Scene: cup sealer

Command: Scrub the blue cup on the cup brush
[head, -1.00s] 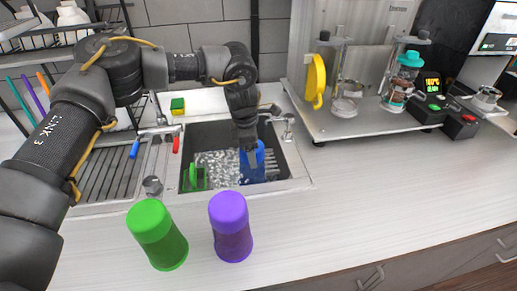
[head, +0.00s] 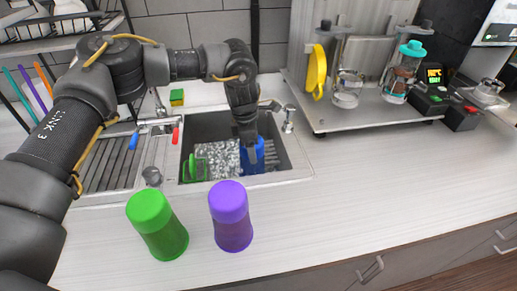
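The blue cup (head: 258,158) is down in the right part of the sink (head: 215,128), partly hidden by my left gripper. My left gripper (head: 250,152) reaches down into the sink and its fingers are at the cup, apparently holding it. The fingertips are small and partly hidden. A green brush-like piece (head: 193,169) stands at the left side of the sink basin, apart from the blue cup. My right gripper is not in view.
A green cup (head: 157,224) and a purple cup (head: 231,216) stand on the counter in front of the sink. A faucet with blue and red handles (head: 175,135) is left of the basin. A metal platform (head: 375,115) with dispensers stands at the right. The right counter is clear.

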